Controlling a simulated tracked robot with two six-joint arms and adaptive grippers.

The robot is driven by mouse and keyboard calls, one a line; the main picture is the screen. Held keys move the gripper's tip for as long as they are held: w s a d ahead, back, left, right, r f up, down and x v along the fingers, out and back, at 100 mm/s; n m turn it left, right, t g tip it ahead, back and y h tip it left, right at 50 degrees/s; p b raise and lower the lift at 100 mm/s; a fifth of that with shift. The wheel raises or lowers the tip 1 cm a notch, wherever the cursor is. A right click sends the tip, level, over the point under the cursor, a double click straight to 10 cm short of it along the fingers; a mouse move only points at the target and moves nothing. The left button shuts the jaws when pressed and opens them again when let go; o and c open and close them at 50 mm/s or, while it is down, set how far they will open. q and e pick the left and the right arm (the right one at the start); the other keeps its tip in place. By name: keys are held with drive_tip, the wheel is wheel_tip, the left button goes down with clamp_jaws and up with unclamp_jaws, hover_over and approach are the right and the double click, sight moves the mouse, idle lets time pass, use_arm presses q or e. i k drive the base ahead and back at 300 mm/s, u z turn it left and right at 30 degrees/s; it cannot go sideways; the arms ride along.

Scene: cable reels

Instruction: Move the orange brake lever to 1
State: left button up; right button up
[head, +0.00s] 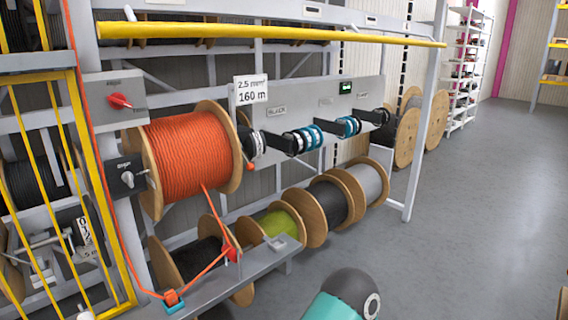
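A red-orange turn handle (120,101) sits on a grey box at the upper left, with a small label above it too small to read. I cannot tell which of the two is the orange brake lever, nor read any position mark. A large reel of orange cable (190,152) hangs just right of these boxes. Neither of my grippers is in view; only a teal and dark arm part of mine shows at the bottom.
A yellow bar (270,32) crosses above the reels and a yellow frame (92,190) stands at the left. Orange cable runs down to a grey ledge (225,278). Black, green and grey reels (370,183) stand below. The floor (470,220) at right is clear.

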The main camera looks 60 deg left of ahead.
sight(250, 166)
drive_tip(key=z, duration=0.2)
drive_tip(key=i, duration=0.65)
drive_tip(key=u, duration=3.1)
drive_tip(key=i, duration=1)
drive_tip(key=z, duration=0.2)
drive_tip(key=k, duration=0.9)
drive_tip(key=u, duration=0.2)
drive_tip(key=i, duration=0.3)
drive_tip(key=z, duration=0.05)
